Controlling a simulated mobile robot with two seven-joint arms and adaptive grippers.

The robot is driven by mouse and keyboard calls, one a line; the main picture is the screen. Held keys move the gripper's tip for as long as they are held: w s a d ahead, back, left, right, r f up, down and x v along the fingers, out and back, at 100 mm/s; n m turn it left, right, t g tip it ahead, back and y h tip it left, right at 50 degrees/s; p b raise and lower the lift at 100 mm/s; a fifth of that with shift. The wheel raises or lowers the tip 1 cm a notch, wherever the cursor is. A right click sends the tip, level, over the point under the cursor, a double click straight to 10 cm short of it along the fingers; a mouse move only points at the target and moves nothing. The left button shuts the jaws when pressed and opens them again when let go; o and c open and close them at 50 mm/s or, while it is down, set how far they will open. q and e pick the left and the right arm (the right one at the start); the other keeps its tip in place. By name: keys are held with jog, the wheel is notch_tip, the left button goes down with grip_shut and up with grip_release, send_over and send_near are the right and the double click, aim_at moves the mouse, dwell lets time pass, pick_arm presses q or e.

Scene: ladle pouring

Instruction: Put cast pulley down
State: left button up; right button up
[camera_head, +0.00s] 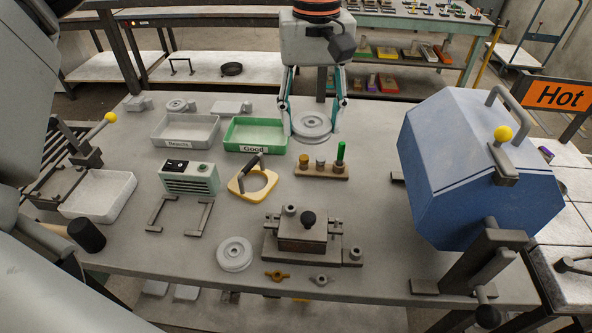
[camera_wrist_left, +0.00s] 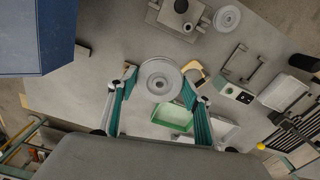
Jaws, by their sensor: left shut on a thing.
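My left gripper (camera_head: 313,116) has its two teal fingers around a pale grey cast pulley (camera_head: 311,125), just right of the green tray. It is shut on the pulley's rim. In the left wrist view the pulley (camera_wrist_left: 160,79) lies flat between the fingertips (camera_wrist_left: 160,86). The pulley is at or close above the tabletop; I cannot tell whether it touches. The green tray marked Good (camera_head: 243,143) looks empty. It also shows in the left wrist view (camera_wrist_left: 173,117). My right gripper is not in view.
A second grey pulley (camera_head: 234,254) lies at the table front. A grey tray (camera_head: 187,144) stands left of the green one. A gauge stand with pegs (camera_head: 321,171), a yellow ring tool (camera_head: 240,187) and a clamp fixture (camera_head: 302,235) stand nearer. A blue hot box (camera_head: 470,165) blocks the right.

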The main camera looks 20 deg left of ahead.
aim_at(307, 200)
pick_arm(q)
notch_tip(307, 200, down, 19)
jog(key=shift+a+r+b, duration=0.1)
jog(key=shift+r+b, duration=0.05)
jog(key=shift+b, duration=0.75)
jog(key=o, duration=1.2)
jog(key=shift+o, duration=0.2)
